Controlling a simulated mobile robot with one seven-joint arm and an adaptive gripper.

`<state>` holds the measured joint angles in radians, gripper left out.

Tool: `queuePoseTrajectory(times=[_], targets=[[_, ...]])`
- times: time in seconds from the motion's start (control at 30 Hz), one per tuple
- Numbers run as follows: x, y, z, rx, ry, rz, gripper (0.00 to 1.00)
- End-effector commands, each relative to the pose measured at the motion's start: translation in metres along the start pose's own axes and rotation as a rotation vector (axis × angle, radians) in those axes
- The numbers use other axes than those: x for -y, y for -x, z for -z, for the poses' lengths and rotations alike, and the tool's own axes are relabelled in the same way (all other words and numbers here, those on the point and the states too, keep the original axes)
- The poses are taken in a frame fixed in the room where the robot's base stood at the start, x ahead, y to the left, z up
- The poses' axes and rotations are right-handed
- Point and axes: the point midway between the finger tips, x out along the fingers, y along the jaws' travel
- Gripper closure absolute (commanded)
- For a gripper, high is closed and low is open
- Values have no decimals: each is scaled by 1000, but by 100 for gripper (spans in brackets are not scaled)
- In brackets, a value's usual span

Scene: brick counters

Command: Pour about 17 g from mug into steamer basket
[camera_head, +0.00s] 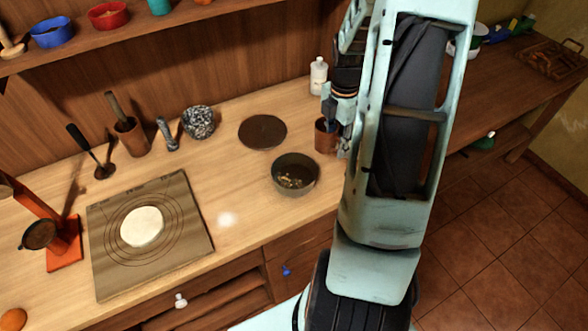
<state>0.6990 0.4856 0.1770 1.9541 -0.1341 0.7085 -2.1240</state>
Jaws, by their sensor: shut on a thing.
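A brown mug (325,137) is at the right part of the wooden counter, beside my arm. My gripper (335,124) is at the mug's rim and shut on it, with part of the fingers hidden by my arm. The mug looks upright; its contents and whether its base touches the counter cannot be told. A dark round vessel (287,187), likely the steamer basket, stands just in front and to the left of the mug. Some small yellowish bits (294,180) lie in its bottom.
A flat dark disc (262,132) lies behind the vessel. A speckled pot (198,122), a utensil cup (131,139) and a white bottle (318,76) stand along the back. A board with pale dough (142,227) lies left. A shelf (200,31) runs above.

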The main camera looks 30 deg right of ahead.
Motion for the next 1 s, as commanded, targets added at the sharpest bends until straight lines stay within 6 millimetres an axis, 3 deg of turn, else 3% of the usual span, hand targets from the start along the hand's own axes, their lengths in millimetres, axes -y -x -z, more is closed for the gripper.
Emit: queuePoseTrajectory(times=[0.5,1.0], targets=[[-1,66,-1,-4,1,-3,100],[-4,69,6,-6,-45,-1,100]])
